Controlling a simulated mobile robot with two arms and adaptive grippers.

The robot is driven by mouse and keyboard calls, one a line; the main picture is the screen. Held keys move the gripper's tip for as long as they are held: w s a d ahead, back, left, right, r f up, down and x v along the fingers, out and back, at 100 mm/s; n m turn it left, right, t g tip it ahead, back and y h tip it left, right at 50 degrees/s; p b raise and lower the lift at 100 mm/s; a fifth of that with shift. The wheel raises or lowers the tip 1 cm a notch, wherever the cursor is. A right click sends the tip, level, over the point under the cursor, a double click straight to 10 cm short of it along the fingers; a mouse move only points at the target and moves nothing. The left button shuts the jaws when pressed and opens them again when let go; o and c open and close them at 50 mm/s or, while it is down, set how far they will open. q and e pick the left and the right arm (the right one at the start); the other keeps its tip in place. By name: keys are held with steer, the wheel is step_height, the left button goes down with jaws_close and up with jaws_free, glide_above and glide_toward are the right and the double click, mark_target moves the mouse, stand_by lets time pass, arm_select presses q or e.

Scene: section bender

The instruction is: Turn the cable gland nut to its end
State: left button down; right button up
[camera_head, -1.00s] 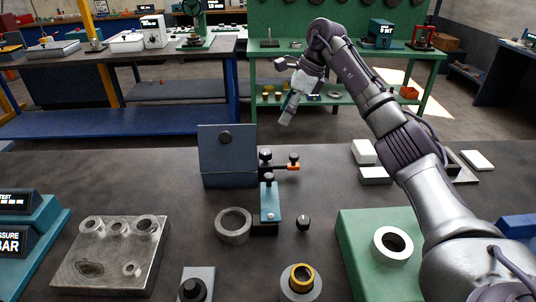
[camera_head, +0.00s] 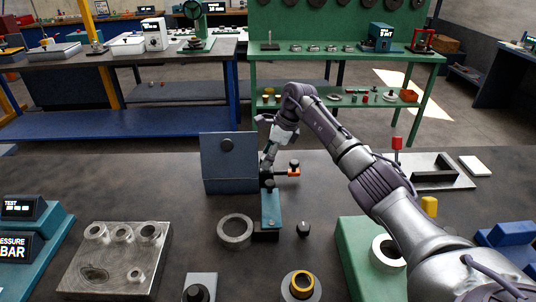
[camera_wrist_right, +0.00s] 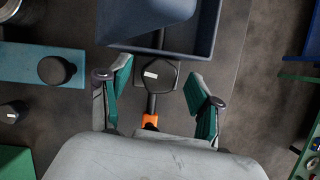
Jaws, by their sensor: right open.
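A dark blue box (camera_head: 228,164) stands on the bench in the head view; its wall (camera_wrist_right: 205,30) also shows at the top of the wrist view. Beside it, the black hexagonal nut (camera_wrist_right: 158,76) with a white mark sits between the two teal-padded fingers of my right gripper (camera_wrist_right: 160,92). The fingers are open, with a gap on each side of the nut. In the head view my right gripper (camera_head: 268,158) is just right of the box and hides most of the nut. My left gripper is not in view.
A black rod runs from the nut to an orange piece (camera_wrist_right: 150,121). A teal block (camera_head: 271,208) with a black knob stands in front. A grey ring (camera_head: 235,231) and a small black knob (camera_head: 303,230) are nearby. Free bench lies left of the box.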

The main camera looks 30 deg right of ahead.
steer(key=c, duration=1.1)
steer(key=shift+c, duration=0.2)
steer(key=shift+m, duration=0.3)
steer(key=m+t, duration=0.1)
steer(key=m, duration=0.1)
steer(key=shift+r+m+h+p, duration=0.1)
steer(key=shift+m+h+p, duration=0.2)
steer(key=shift+h+p, duration=0.1)
steer(key=shift+a+m+t+h, duration=0.1)
steer(key=shift+m+t+h, duration=0.2)
steer(key=shift+m, duration=0.8)
steer(key=shift+m+t+h, duration=0.2)
steer(key=shift+m+h, duration=0.2)
steer(key=shift+m, duration=0.7)
